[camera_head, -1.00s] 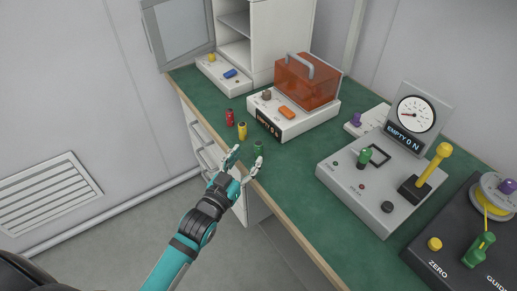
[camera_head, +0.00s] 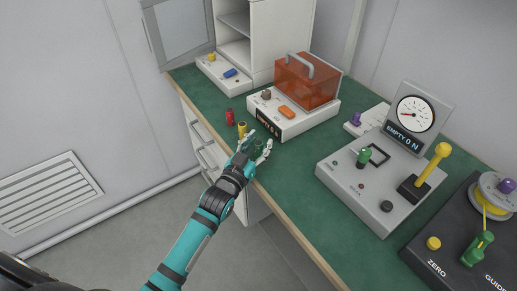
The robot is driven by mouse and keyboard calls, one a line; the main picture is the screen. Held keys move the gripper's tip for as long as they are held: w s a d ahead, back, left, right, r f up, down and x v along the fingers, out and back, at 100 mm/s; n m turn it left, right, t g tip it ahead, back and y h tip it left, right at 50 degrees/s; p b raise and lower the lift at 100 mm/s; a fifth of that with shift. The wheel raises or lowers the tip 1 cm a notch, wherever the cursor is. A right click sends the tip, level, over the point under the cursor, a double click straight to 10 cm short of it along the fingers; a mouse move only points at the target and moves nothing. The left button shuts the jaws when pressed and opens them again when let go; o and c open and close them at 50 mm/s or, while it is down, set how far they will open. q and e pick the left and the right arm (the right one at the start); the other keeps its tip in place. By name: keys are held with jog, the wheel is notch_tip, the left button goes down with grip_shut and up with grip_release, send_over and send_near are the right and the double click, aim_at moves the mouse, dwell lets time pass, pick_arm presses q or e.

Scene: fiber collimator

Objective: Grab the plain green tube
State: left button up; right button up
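The small green tube (camera_head: 259,147) stands on the green bench top close to its front edge, partly hidden by my gripper. My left gripper (camera_head: 260,141) reaches in from the front with its two fingers spread, one on each side of the tube. The fingers look apart; I cannot tell if either one touches the tube. A red tube (camera_head: 230,117) and a yellow tube (camera_head: 242,129) stand in a row to the left of the green one. The yellow tube is very near the left finger. My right gripper is not in view.
Behind the tubes is a white unit (camera_head: 293,124) with an orange box and handle. A grey gauge console (camera_head: 345,185) stands to the right, with a dark spool unit (camera_head: 440,250) beyond it. The bench top between the gripper and the console is clear.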

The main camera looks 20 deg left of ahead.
pick_arm(q)
grip_shut()
dwell(0.6)
